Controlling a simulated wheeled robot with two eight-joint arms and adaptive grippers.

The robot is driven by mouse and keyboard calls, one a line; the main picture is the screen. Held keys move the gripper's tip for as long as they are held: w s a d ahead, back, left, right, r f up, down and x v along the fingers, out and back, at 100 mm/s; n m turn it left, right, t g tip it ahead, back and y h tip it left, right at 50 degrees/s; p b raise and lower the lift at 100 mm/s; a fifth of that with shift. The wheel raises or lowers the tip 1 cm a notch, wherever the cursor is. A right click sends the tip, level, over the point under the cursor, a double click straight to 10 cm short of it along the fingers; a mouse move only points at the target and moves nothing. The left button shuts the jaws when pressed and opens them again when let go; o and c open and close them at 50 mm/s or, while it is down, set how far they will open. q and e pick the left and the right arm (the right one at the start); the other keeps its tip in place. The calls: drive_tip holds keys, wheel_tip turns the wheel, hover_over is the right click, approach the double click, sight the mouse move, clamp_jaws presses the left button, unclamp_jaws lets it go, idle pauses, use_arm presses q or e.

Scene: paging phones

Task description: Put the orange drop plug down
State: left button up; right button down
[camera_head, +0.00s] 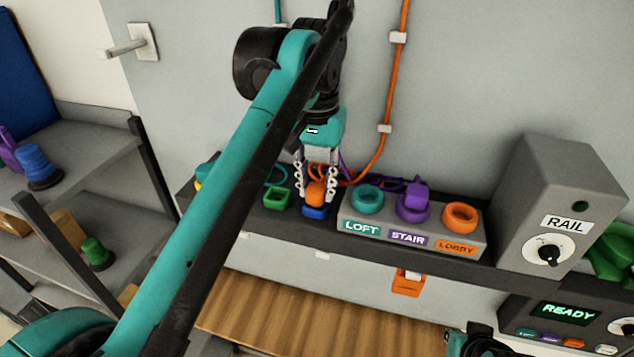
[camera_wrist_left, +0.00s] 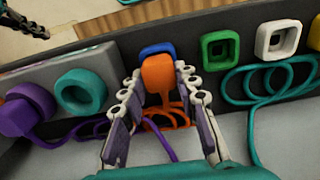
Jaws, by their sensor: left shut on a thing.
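My left gripper (camera_head: 317,192) is shut on the orange drop plug (camera_head: 315,191). The plug is at a blue socket (camera_head: 314,212) on the dark shelf; I cannot tell whether it sits in the socket or just above it. In the left wrist view the plug (camera_wrist_left: 158,73) is between the fingers (camera_wrist_left: 155,92) and the blue socket (camera_wrist_left: 156,49) shows just behind it. An orange cord (camera_wrist_left: 165,120) trails from the plug. My right gripper (camera_head: 470,343) shows only in part at the bottom edge, its jaws unclear.
A grey block right of the plug has teal LOFT (camera_head: 367,199), purple STAIR and orange LOBBY (camera_head: 460,218) rings. A purple plug (camera_head: 414,197) stands in STAIR. A green socket (camera_head: 276,198) is to the left. The grey RAIL box (camera_head: 520,190) stands right.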

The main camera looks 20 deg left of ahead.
sight(317, 186)
use_arm(q)
drive_tip(key=shift+f, duration=0.35)
drive_tip(key=o, duration=1.2)
drive_tip(key=shift+c, duration=0.2)
drive_tip(key=shift+r, duration=0.15)
drive_tip(key=shift+r, duration=0.35)
wheel_tip(317, 186, up, 12)
drive_tip(key=p, duration=0.1)
drive_tip(key=shift+f, duration=0.15)
